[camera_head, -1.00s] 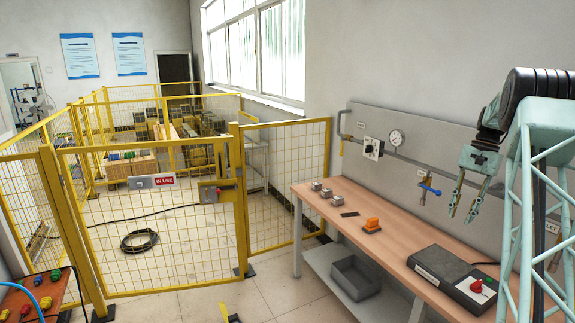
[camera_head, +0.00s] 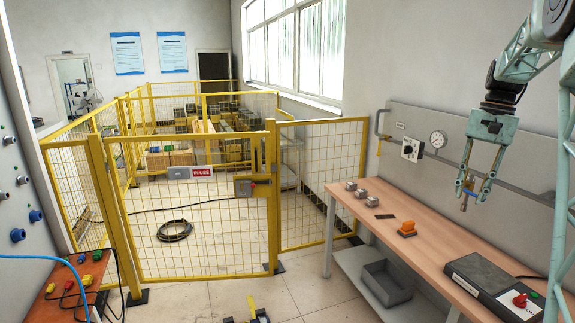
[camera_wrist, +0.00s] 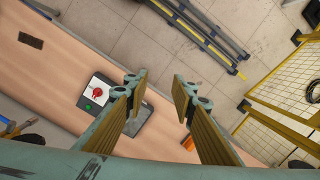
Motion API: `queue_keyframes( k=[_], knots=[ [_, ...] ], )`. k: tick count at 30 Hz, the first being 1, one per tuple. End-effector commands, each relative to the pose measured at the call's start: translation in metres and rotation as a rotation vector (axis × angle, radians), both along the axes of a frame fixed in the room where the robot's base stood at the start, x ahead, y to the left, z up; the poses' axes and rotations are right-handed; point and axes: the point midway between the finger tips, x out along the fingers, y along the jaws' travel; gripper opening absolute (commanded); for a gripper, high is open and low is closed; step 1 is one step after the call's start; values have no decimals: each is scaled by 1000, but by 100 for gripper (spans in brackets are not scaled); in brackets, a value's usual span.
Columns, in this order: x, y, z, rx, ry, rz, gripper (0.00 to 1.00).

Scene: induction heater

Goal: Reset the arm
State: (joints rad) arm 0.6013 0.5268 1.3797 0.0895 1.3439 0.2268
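My arm hangs from above at the right in the head view. My gripper (camera_head: 474,197) points down, with its two fingers apart, in front of the grey wall panel and above the wooden workbench (camera_head: 435,250). In the wrist view my gripper (camera_wrist: 160,88) shows a clear gap between the fingers, with nothing held.
The bench bears a dark control box with a red knob (camera_head: 520,299), an orange block (camera_head: 407,229) and several small metal blocks (camera_head: 361,194). A grey bin (camera_head: 386,284) sits on the lower shelf. Yellow mesh fencing (camera_head: 195,230) stands left.

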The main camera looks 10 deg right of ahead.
Motion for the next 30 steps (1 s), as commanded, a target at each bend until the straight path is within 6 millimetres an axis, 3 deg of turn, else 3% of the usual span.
queue_keyframes(
  k=[15,30],
  knots=[
    [-33,98,44,-49,-56,128,24],
    [-81,183,70,-93,-111,250,24]
  ],
)
